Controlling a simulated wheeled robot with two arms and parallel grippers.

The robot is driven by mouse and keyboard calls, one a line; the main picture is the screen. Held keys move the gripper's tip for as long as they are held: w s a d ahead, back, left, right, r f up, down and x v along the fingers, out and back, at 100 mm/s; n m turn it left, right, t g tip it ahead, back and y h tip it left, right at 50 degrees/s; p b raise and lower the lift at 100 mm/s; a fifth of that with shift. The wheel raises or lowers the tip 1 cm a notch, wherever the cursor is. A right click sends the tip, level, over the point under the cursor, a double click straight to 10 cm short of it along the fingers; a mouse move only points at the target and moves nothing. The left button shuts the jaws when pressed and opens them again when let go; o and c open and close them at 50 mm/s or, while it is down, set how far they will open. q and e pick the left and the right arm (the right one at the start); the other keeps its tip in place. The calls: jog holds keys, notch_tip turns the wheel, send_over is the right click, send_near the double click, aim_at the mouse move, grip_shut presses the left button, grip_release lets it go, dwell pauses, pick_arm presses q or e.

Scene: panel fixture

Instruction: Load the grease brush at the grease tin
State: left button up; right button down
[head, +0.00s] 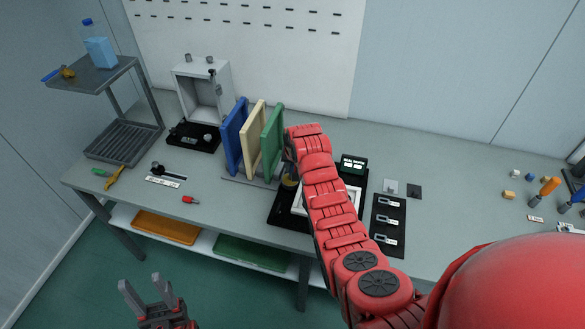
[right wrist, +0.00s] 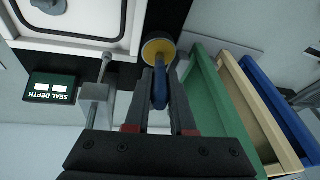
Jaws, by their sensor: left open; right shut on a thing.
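My right gripper (right wrist: 165,95) is shut on a blue-handled tool, the grease brush (right wrist: 160,88). The brush points at the grease tin (right wrist: 158,46), a round tin with a yellow top, and overlaps its near edge in the right wrist view. I cannot tell if the brush touches the grease. In the head view the tin (head: 289,182) is partly hidden by my red right arm, which hides the brush. My left gripper (head: 148,292) is open and empty, low at the left, in front of the table.
Blue, cream and green upright panels (head: 272,140) stand close to the left of my right gripper. A seal depth display (head: 353,163) and a white frame (right wrist: 70,22) are on its other side. A grey shelf (head: 95,75) with a bottle stands far left.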

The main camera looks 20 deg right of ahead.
jog(key=shift+s, duration=0.1)
dwell(0.3)
jog(key=shift+r, duration=0.95)
jog(key=shift+r+p, duration=0.3)
jog(key=shift+r, duration=2.2)
